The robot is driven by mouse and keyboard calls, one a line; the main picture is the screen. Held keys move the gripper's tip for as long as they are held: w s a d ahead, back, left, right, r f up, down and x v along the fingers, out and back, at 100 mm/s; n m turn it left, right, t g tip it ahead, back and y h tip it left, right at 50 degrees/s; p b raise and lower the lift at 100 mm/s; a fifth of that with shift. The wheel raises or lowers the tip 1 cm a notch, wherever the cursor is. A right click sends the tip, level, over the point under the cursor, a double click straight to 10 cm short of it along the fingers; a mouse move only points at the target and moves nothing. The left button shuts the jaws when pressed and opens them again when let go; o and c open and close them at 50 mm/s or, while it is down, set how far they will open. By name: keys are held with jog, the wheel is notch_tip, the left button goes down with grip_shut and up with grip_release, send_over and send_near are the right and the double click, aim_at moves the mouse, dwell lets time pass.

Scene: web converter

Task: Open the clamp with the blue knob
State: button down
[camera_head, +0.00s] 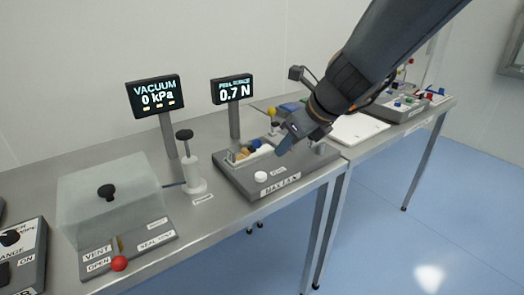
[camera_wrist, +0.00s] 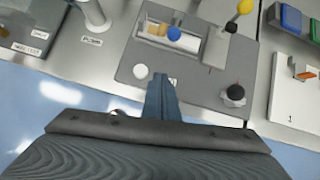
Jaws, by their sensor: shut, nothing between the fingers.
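A round blue knob (camera_wrist: 174,34) sits at the pale slotted block on a grey fixture plate (camera_wrist: 128,68). Beside it in the slot is an orange-tan piece (camera_wrist: 157,30). In the head view the blue knob (camera_head: 255,144) shows just left of my gripper. The clamp body under the knob is too small to make out. My gripper (camera_head: 283,149) is shut and empty. It hangs over the front part of the fixture, to the right of the blue knob. In the wrist view my gripper's fingers (camera_wrist: 160,82) point toward the block, apart from the knob.
A yellow knob (camera_wrist: 245,7) on a lever stands near the blue one. A white button (camera_wrist: 140,71) and a black knob (camera_wrist: 234,92) are on the plate. A force display (camera_head: 232,90) stands behind. A clear-covered vacuum box (camera_head: 110,195) is at left.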

aim_at(256, 144)
jog(key=w+r+m, duration=0.1)
jog(key=m, duration=0.1)
jog(key=w+a+r+m+t, duration=0.1)
jog(key=shift+a+r+m+y, duration=0.1)
jog(key=shift+r+m+y, duration=0.05)
jog(key=shift+m+y, duration=0.2)
jog(key=b+x, duration=0.3)
jog(key=x, duration=0.7)
